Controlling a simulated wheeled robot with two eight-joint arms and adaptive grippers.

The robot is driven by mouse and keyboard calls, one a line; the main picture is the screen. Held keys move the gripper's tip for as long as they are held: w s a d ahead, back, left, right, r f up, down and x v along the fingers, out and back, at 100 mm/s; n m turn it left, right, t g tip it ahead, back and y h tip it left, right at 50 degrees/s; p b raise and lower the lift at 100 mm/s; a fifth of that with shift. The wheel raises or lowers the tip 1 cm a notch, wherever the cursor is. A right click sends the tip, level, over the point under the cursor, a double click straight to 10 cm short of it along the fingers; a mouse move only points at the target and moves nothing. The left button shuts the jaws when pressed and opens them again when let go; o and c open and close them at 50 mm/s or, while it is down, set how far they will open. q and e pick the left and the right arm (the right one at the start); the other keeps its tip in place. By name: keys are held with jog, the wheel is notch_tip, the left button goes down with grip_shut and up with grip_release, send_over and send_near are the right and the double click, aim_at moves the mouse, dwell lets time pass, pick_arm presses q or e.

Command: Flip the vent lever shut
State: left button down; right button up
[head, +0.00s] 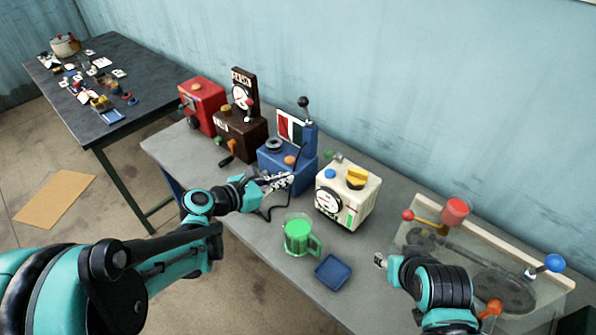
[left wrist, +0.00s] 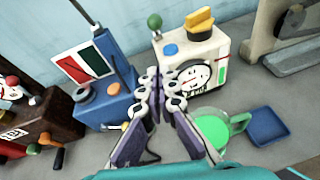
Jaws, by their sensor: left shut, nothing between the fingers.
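A cream box (head: 348,197) with a round dial stands in the middle of the grey table. On its top are a yellow handle (head: 357,177), a blue cap (head: 330,174) and, at the back left, a lever with a green ball (left wrist: 154,21). I cannot tell for certain which of these is the vent lever. My left gripper (head: 288,180) is shut and empty, in front of the blue machine (head: 275,163) and left of the cream box. Its fingers (left wrist: 158,90) also show in the left wrist view. My right gripper (head: 380,260) is small in view, right of the cream box.
A green jug (head: 297,236) and a blue tray (head: 333,272) stand in front of the cream box. A red machine (head: 204,103) and a brown machine (head: 240,137) stand at the left. A clear panel with levers (head: 455,211) is at the right.

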aim_at(333, 154)
pick_arm(q)
jog(key=r+b+x, duration=0.2)
jog(key=x, duration=0.9)
jog(key=shift+w+d+r+b, duration=0.2)
jog(key=shift+w+d+b, duration=0.1)
jog(key=shift+w+d, duration=0.35)
jog(key=shift+s+r, duration=0.1)
